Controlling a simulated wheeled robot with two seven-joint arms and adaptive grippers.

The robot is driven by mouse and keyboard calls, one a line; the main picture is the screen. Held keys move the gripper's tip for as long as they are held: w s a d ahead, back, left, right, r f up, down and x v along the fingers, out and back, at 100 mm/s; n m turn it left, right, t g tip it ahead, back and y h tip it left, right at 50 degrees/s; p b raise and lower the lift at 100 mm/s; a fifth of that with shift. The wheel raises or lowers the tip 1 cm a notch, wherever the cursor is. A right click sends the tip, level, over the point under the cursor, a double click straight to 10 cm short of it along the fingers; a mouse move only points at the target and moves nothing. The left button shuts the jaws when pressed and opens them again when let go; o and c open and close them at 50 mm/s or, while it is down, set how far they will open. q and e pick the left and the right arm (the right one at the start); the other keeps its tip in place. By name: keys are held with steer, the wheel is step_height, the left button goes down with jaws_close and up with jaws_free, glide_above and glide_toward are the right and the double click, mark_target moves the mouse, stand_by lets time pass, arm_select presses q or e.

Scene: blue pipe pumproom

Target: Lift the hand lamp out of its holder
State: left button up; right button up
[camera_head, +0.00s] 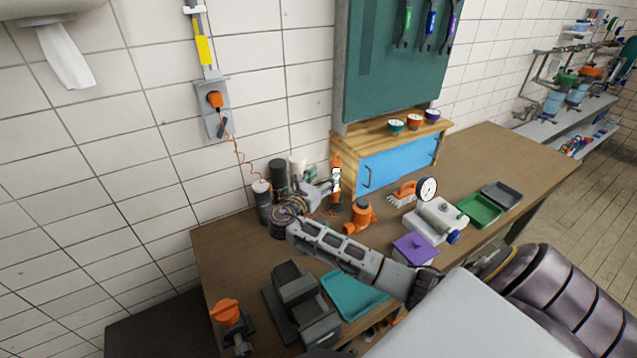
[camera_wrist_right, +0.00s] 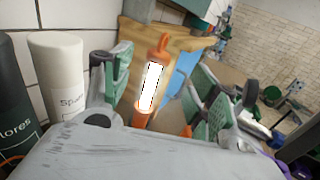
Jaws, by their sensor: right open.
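The hand lamp (camera_head: 336,181) stands upright near the left end of the wooden cabinet. It is orange, with a hook-like top and a bright white light panel. In the right wrist view the hand lamp (camera_wrist_right: 151,84) shows between the two green-padded fingers of my right gripper (camera_wrist_right: 160,92). The fingers are open, one on each side of the lamp, with gaps visible. In the head view my right gripper (camera_head: 328,188) is close beside the lamp. My left gripper is not in view.
Dark and white canisters (camera_head: 278,176) stand left of the lamp, close to my gripper. A wooden cabinet with a blue door (camera_head: 400,162) is behind it. An orange fitting (camera_head: 362,216), purple box (camera_head: 415,247) and teal tray (camera_head: 350,296) lie on the bench. An orange cable (camera_head: 240,155) hangs by the wall.

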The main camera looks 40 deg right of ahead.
mark_target(336, 163)
steer(key=shift+x, duration=4.95)
steer(key=c, duration=1.3)
steer(key=shift+d+r, duration=0.1)
steer(key=shift+r, duration=0.05)
steer(key=shift+r, duration=3.45)
